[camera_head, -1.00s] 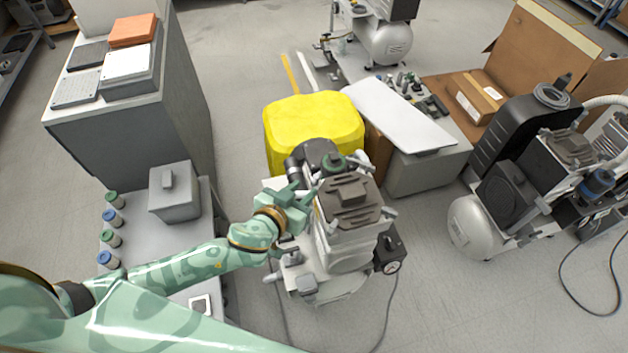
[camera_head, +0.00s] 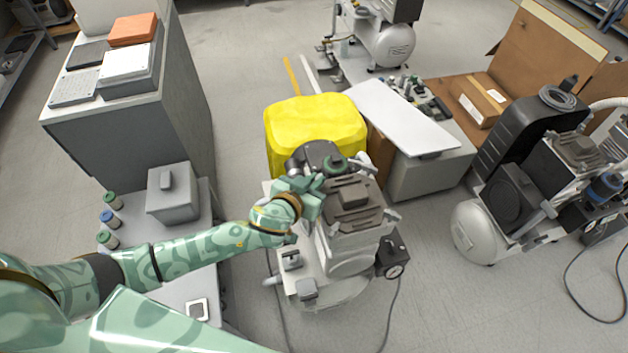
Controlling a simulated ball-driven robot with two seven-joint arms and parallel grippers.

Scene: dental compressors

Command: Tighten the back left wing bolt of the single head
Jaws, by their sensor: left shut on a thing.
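The single head (camera_head: 348,203) is the dark-topped block on the grey compressor (camera_head: 345,250) in the middle of the head view. My left gripper (camera_head: 316,186) is at the back left corner of this head, pointing right. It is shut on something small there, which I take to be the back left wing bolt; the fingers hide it. A front right wing bolt (camera_head: 393,215) sticks out at the head's right side. My right gripper is not in view.
A yellow block (camera_head: 313,122) stands just behind the compressor. A grey bench with a metal box (camera_head: 172,192) and several small jars is at the left. A second compressor (camera_head: 505,200) stands at the right. The floor between the compressors is clear.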

